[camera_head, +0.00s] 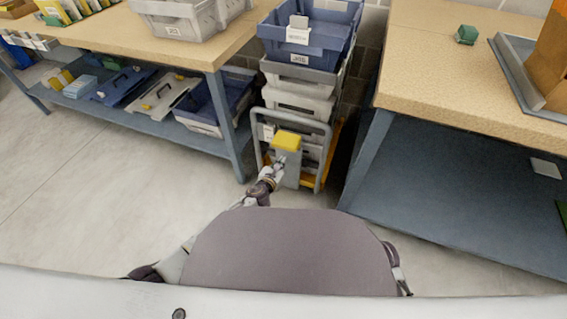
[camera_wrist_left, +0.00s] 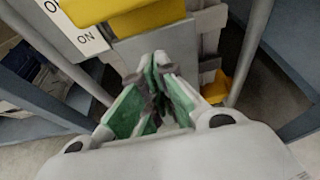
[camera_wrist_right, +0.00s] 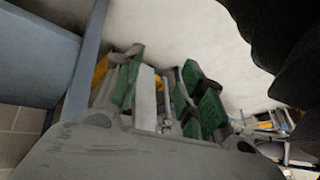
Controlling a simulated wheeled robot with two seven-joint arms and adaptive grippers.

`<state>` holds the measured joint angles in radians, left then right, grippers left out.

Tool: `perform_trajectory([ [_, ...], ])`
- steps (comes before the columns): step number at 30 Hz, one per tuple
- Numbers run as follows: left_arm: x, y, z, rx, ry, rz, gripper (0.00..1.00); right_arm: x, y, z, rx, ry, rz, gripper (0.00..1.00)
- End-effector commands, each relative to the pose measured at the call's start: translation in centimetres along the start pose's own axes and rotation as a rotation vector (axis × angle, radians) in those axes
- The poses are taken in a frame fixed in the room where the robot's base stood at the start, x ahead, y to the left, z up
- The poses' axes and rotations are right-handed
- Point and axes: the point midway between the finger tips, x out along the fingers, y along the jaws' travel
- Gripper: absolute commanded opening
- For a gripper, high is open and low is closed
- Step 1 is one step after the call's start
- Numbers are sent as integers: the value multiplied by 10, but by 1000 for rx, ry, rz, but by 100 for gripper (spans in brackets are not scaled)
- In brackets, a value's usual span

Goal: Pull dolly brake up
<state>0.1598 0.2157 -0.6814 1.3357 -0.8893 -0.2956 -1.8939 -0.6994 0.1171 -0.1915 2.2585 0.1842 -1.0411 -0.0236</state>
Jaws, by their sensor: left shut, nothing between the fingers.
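The dolly (camera_head: 322,127) has a grey tube frame around a stack of bins. Its brake shows as a yellow block (camera_head: 286,140) on top of a grey upright panel (camera_head: 290,171). In the left wrist view the yellow block (camera_wrist_left: 150,17) fills the top, with a white "ON" label (camera_wrist_left: 85,40) beside it. My left gripper (camera_head: 280,161) is shut and empty. Its green-padded fingertips (camera_wrist_left: 158,58) sit just below the yellow block, in front of the panel; I cannot tell whether they touch. My right gripper (camera_wrist_right: 165,65) is open, its green-padded fingers apart, away from the brake.
Another workbench (camera_head: 430,75) with a blue lower shelf (camera_head: 440,185) stands close on the right. Blue and grey bins (camera_head: 310,42) are stacked on the dolly. The floor (camera_head: 90,190) at the left is clear.

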Motion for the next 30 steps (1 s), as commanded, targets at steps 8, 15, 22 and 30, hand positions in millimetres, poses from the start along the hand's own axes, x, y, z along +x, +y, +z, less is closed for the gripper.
perform_trajectory([
  [8, -27, 1, 2, 1, 1, 1, 0, -27, -2, -17, -22, -31, 19, 40],
  [15, -54, 0, 2, 1, 1, 0, 0, -48, -1, -24, -36, -72, 41, 40],
  [22, -78, 0, 2, 0, 1, 0, 0, -66, 0, -30, -46, -106, 60, 40],
  [30, -92, 0, 1, 1, 0, 1, 0, -76, 1, -32, -51, -125, 73, 40],
])
